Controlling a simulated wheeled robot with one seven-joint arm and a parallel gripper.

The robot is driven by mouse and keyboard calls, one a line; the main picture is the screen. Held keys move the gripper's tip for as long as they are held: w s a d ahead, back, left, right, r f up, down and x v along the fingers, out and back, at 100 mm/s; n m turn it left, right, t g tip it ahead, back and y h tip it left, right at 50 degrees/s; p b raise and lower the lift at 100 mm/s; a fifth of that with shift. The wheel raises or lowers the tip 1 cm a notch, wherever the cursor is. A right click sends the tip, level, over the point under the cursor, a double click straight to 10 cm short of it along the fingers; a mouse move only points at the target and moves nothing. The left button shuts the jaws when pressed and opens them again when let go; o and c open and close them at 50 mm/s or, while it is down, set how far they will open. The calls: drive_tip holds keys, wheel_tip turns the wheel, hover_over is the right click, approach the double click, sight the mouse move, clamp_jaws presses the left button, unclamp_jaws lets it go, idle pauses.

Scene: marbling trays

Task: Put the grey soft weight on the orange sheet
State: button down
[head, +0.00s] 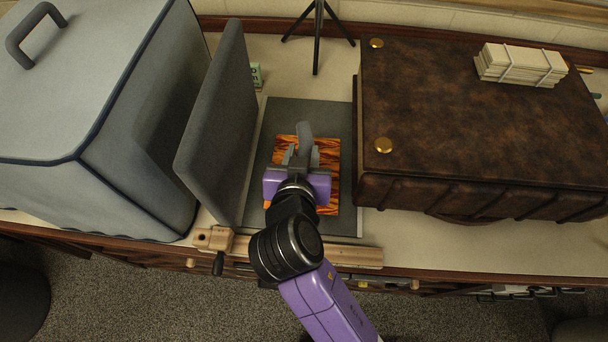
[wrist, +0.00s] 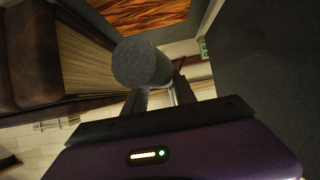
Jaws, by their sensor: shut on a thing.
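My gripper (head: 303,157) is shut on the grey soft weight (head: 305,132), a rounded grey cylinder sticking out beyond the fingers. In the wrist view the weight (wrist: 140,64) shows its round end between the two fingers. The orange sheet (head: 329,162), with dark wavy marbling, lies on a dark grey board. From the head view my gripper and the weight overlap the sheet and hide its middle. In the wrist view part of the sheet (wrist: 150,15) shows at the top, apart from the weight. The height of the weight above it is hard to tell.
An upright grey panel (head: 222,120) and a large grey covered box (head: 85,80) stand left of the board (head: 347,120). A brown leather case (head: 470,120) stands close on the right, bearing bundled pale strips (head: 520,65). A wooden bar (head: 350,256) lies along the front edge.

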wheel_tip(320, 180, down, 10)
drive_tip(key=shift+f, duration=0.1)
idle(0.4)
drive_tip(key=shift+f+b, duration=0.3)
drive_tip(key=shift+b, duration=0.1)
drive_tip(key=c, duration=1)
unclamp_jaws()
drive_tip(key=shift+r, duration=0.1)
